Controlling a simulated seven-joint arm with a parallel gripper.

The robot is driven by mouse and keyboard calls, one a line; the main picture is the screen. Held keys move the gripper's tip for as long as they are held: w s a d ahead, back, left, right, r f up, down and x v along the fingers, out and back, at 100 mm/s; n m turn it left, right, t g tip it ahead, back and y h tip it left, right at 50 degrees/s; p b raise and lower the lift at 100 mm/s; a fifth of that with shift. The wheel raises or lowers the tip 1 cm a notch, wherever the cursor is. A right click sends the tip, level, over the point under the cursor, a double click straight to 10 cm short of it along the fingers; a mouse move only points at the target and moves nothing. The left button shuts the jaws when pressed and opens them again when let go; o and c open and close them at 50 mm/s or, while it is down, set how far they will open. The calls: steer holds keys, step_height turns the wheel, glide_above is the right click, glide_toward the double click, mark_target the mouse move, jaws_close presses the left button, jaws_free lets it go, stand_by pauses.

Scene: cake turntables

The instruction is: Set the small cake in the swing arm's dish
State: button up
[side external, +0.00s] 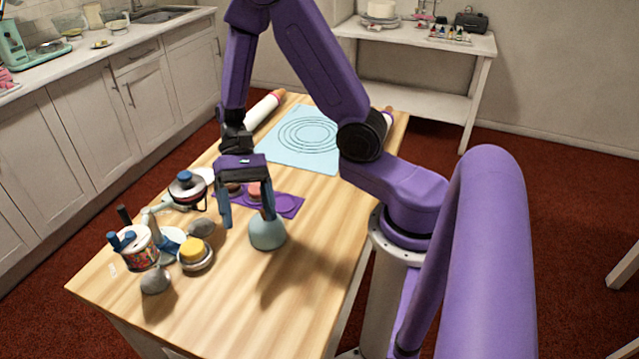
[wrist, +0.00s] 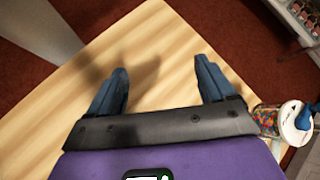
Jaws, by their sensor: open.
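My gripper (side external: 247,221) is open above the wooden table, with its fingers pointing down. In the wrist view my gripper (wrist: 162,68) has nothing between its blue fingers, only bare wood beyond. A small brown cake (side external: 234,187) and a pink one (side external: 254,189) show at the purple mat (side external: 289,205), partly behind the fingers. A small yellow cake (side external: 191,247) sits in a pale round dish (side external: 197,264), left of and nearer the camera than my gripper. A pale blue dish (side external: 173,237) is beside a grey post (side external: 150,221); I cannot tell which dish is the swing arm's.
A pale blue rounded object (side external: 267,233) stands close by the right finger. A sprinkle jar (side external: 138,248), grey lumps (side external: 155,280) and a dark-topped pot (side external: 187,188) crowd the left. A blue ringed mat (side external: 300,138) and rolling pin (side external: 263,110) lie behind. The front right table is clear.

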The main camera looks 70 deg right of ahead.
steer(key=s+d+r+n+t+h, duration=0.1)
steer(key=s+r+n+t+h, duration=0.2)
steer(key=s+n, duration=0.4)
steer(key=s+d+r+n+t+h, duration=0.1)
steer(key=s+r+n+t+h, duration=0.2)
steer(key=n, duration=0.8)
steer(key=s+r+h, duration=0.1)
steer(key=s+r, duration=0.1)
steer(key=s, duration=0.1)
steer(key=shift+s+r+n, duration=0.3)
steer(key=shift+s+n, duration=0.1)
stand_by(0.9)
